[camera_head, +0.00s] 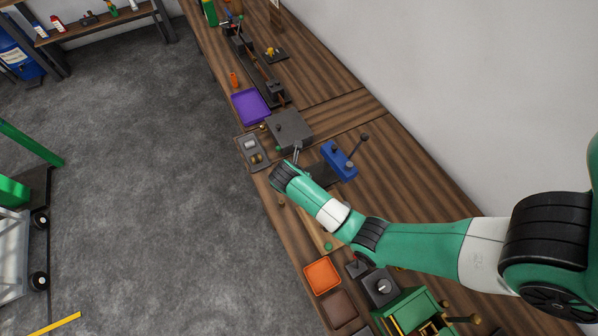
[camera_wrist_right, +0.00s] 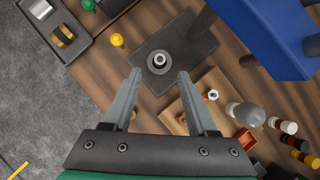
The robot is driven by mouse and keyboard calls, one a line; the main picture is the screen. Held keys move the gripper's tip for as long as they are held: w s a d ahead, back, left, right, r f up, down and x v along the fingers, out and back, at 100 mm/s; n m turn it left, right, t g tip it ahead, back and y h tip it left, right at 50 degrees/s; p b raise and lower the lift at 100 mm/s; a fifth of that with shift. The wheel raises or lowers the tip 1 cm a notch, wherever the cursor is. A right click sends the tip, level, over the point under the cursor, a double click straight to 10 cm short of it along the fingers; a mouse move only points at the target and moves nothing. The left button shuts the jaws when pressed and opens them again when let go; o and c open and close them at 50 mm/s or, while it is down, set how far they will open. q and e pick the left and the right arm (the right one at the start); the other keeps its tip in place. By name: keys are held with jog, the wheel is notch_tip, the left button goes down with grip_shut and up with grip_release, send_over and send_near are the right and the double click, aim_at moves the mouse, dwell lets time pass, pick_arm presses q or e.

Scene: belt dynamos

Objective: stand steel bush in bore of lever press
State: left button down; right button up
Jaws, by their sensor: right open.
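The blue lever press (camera_head: 339,161) has a dark base plate, and its blue body (camera_wrist_right: 265,35) is at upper right in the right wrist view. A small grey steel ring with a dark hole, seemingly the steel bush (camera_wrist_right: 159,59), stands upright in a dark round seat on the base plate (camera_wrist_right: 178,50). How deep it sits I cannot tell. My right gripper (camera_wrist_right: 158,77) is open, its fingertips apart on either side of the line to the ring, holding nothing. It also shows in the head view (camera_head: 297,156). My left gripper is not in view.
A grey tray (camera_head: 246,154) holds a silver cylinder (camera_wrist_right: 40,9) and brass-coloured rings (camera_wrist_right: 62,36). A dark block (camera_head: 290,129) and purple tray (camera_head: 250,106) stand beyond. Several small parts lie on a wooden board (camera_wrist_right: 205,90) near the right finger. An orange tray (camera_head: 322,275) is nearer.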

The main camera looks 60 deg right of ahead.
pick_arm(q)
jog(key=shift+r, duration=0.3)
pick_arm(e)
jog(key=shift+v, duration=1.45)
